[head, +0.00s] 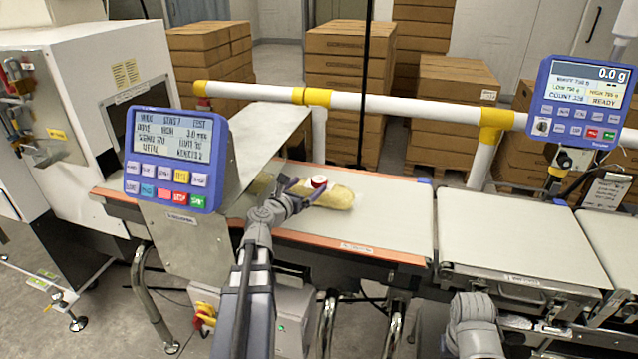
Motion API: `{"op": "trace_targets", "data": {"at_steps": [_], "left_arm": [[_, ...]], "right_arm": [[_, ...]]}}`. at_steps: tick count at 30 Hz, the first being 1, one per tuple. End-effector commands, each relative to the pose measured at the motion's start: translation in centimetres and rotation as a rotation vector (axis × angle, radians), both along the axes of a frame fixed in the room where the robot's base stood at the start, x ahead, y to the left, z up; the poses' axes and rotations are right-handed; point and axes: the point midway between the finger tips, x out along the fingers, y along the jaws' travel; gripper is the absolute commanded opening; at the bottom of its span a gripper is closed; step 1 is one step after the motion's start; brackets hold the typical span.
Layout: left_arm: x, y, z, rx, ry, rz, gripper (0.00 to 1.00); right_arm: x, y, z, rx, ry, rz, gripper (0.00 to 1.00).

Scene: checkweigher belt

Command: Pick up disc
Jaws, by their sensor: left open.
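A small round disc (318,182), white with red, shows at the tips of my left gripper (307,190), against a yellowish bagged product (338,197) on the belt. My left gripper is open, its fingers beside the disc. I cannot tell whether they touch it or whether the disc rests on the product or behind it. Of my right arm only a grey link shows at the bottom; its gripper is not in view.
The infeed belt (392,222) is clear right of the product and leads to the weighing belt (490,235). A tilted metal plate and a blue display (175,160) stand to the left. A white-and-yellow guard rail (400,108) runs behind; another display (585,100) stands at right.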

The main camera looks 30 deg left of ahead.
Motion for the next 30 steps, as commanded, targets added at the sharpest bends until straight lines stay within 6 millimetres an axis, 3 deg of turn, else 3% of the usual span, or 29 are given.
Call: {"op": "trace_targets", "data": {"at_steps": [3, 11, 21, 28, 30], "left_arm": [[1.5, 0.1, -0.3, 0.001, 0.000, -0.001, 0.97], [2.3, -0.1, -0.5, 0.002, 0.000, -0.002, 0.97], [6.6, -0.3, -1.3, 0.003, 0.001, -0.002, 0.97], [6.6, -0.4, -1.3, 0.003, 0.001, -0.001, 0.97], [6.6, -0.4, -1.3, 0.003, 0.001, -0.001, 0.89]], "right_arm": [[0.0, 0.0, -0.3, 0.000, 0.000, 0.000, 0.00], [0.0, 0.0, -0.5, 0.000, 0.000, 0.000, 0.00], [0.0, 0.0, -1.3, 0.000, 0.000, 0.000, 0.00], [0.0, 0.0, -1.3, 0.000, 0.000, 0.000, 0.00], [0.0, 0.0, -1.3, 0.000, 0.000, 0.000, 0.00]]}}
